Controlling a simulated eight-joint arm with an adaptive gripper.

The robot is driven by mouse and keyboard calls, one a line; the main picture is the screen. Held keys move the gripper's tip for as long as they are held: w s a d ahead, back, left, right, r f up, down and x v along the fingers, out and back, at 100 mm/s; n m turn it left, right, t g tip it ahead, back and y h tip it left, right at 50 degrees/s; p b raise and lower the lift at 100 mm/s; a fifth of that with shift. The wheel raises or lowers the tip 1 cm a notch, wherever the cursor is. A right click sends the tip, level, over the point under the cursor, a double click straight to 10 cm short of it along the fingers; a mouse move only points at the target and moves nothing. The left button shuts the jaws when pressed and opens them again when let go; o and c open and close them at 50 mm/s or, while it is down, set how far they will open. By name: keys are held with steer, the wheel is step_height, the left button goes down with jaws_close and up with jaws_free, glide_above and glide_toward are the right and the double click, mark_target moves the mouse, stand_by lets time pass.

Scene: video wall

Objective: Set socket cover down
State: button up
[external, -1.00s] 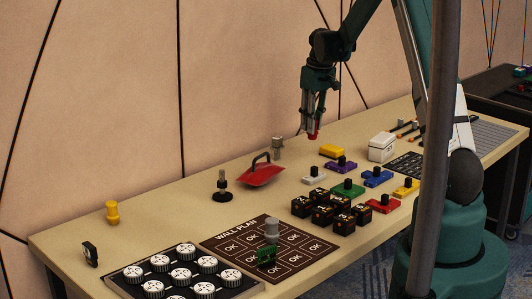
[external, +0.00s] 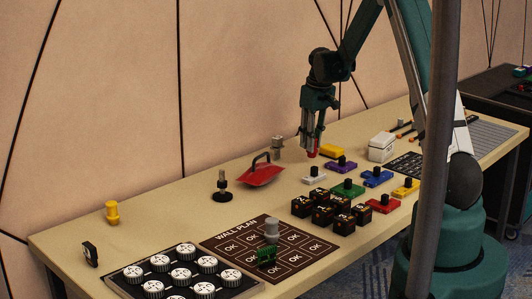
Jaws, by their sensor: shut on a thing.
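My gripper (external: 311,145) points down and is shut on a small red piece (external: 312,154), which I take to be the socket cover. Only the lower part of the piece shows below the fingertips. It is low over the table (external: 170,203), just left of a yellow block (external: 332,151) in the picture. I cannot tell whether the piece touches the tabletop.
A grey part (external: 278,143) and a red pan-like thing with a handle (external: 262,171) stand to the left. A white knobbed block (external: 314,174) and a purple one (external: 341,163) are in front. A white box (external: 381,147) is to the right. Black cubes (external: 326,207) stand nearer the front.

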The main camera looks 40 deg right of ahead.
steer(key=shift+f, duration=1.35)
steer(key=shift+f+b, duration=0.2)
steer(key=shift+b, duration=0.15)
steer(key=o, duration=0.7)
steer(key=shift+r, duration=0.2)
steer(key=r, duration=0.4)
steer(key=s+r+p, duration=0.1)
steer(key=r, duration=0.3)
steer(key=r+p, duration=0.1)
steer(key=r, duration=0.3)
steer(key=shift+s, duration=0.25)
